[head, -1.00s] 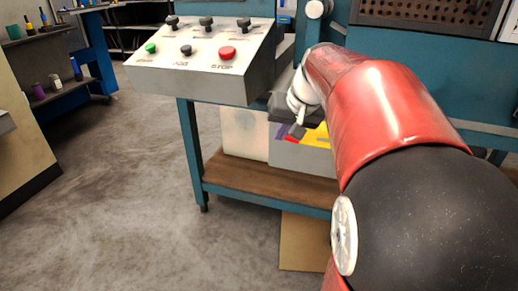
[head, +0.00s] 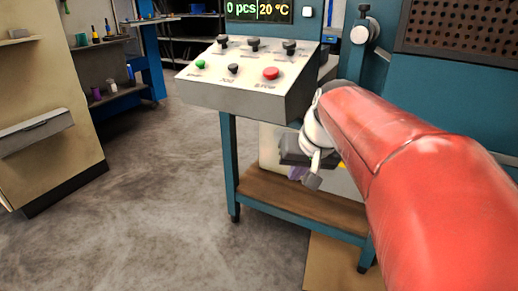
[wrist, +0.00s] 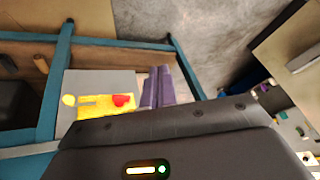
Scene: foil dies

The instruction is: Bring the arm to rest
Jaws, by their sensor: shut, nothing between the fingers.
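My red arm reaches in from the right of the head view. At its end, my gripper (head: 313,181) hangs pointing down in front of the blue bench, just below and right of the control panel. Its fingers are small and partly hidden there. In the wrist view two purple-grey fingers (wrist: 157,88) lie side by side beyond the dark wrist housing. The gripper is shut and holds nothing. It appears apart from the bench and the panel.
The sloped control panel (head: 247,75) has several knobs, a green button and a red button. A wooden lower shelf (head: 300,203) spans the blue bench frame. A grey box (wrist: 97,82) with a yellow and red face is below. Open concrete floor (head: 150,190) lies at left.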

